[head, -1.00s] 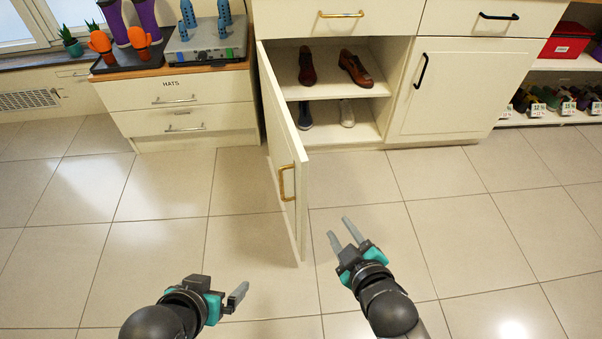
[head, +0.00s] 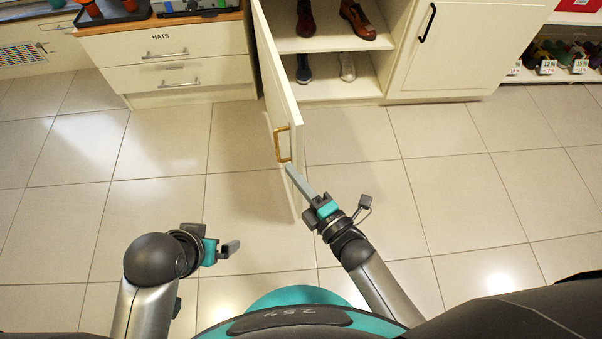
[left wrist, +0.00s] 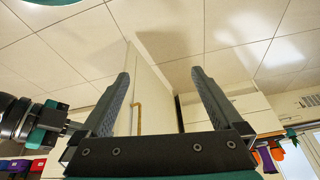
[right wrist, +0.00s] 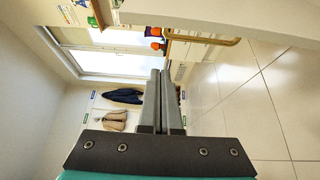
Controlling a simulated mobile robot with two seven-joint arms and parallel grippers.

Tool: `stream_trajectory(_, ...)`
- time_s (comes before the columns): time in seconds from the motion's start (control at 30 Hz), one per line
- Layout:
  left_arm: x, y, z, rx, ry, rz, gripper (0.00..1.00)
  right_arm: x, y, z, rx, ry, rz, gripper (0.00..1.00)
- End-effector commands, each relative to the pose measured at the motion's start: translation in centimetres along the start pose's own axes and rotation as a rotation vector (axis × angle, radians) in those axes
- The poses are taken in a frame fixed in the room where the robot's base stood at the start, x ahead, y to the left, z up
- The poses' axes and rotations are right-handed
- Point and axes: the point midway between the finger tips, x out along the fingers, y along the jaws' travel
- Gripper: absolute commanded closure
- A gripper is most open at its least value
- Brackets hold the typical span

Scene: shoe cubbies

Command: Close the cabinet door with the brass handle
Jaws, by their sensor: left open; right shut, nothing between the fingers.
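The cream cabinet door (head: 272,95) stands wide open, jutting out from the cabinet. Its brass handle (head: 282,145) is on the door's face near the free edge; the handle also shows in the left wrist view (left wrist: 138,116) and the right wrist view (right wrist: 205,40). My right gripper (head: 290,170) is shut and empty, its tips beside the door's free edge just below the handle; I cannot tell if they touch. My left gripper (head: 231,249) is open and empty, low over the floor to the left of the door; its fingers show apart (left wrist: 160,75).
The open cabinet holds shoes on two shelves (head: 325,90). A closed door with a black handle (head: 428,22) is to its right. A drawer unit marked HATS (head: 165,65) stands left of the open door. The tiled floor around is clear.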

Motion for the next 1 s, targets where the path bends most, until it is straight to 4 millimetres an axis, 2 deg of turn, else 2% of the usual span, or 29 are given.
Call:
stream_trajectory(0.1, -1.1, -0.1, -0.5, 0.0, 0.024, -0.002, 0.0, 2.3, -0.1, 0.0, -0.001, 0.0, 0.003, 1.0)
stream_trajectory(0.27, -2.9, -0.1, -0.9, -0.001, 0.05, -0.003, 0.0, 4.8, -0.2, 0.1, 0.0, 0.0, 0.002, 1.0)
stream_trajectory(0.47, -1.9, 1.2, -2.5, 0.013, 0.171, 0.029, 0.0, 7.2, -0.2, 0.0, 0.001, 0.0, 0.0, 1.0)
stream_trajectory(0.53, -1.8, 1.5, -2.9, 0.015, 0.201, 0.037, 0.0, 6.6, -0.2, 1.3, -0.005, -0.002, -0.004, 1.0)
stream_trajectory(0.7, -1.4, 2.1, -3.6, 0.018, 0.255, 0.053, 0.0, 5.9, -0.1, 3.1, -0.001, -0.001, -0.002, 1.0)
stream_trajectory(1.0, -1.3, 2.4, -4.0, 0.019, 0.284, 0.06, 0.0, 5.7, 0.0, 3.9, 0.002, -0.001, -0.002, 1.0)
